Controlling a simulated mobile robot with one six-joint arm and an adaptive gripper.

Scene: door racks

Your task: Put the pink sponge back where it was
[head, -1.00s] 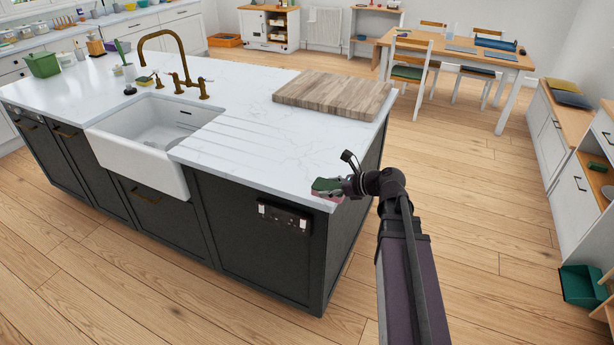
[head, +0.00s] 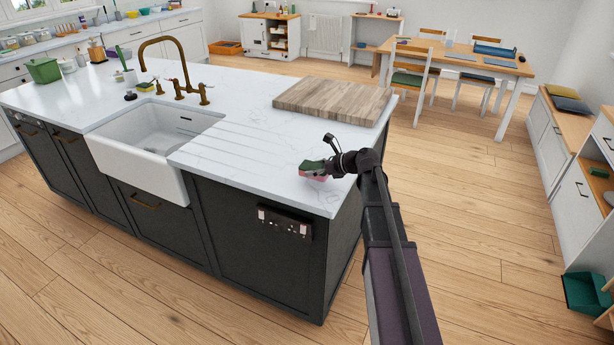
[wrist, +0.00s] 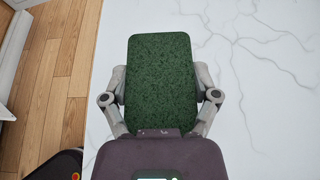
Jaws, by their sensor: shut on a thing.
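The pink sponge (head: 314,178) has a dark green top face and a pink side. It is at the near right end of the white island top in the head view. My gripper (head: 322,169) is shut on it. In the wrist view the green face of the sponge (wrist: 162,85) lies between the two fingers (wrist: 161,97). White marble shows around and beyond it. I cannot tell whether the sponge touches the top or is a little above it. Another sponge, yellow and green (head: 145,87), lies behind the sink.
A white sink (head: 137,160) with a brass tap (head: 172,60) is on the left of the island. A wooden board (head: 333,98) lies behind my gripper. The drainboard grooves and marble (head: 238,150) left of my gripper are clear.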

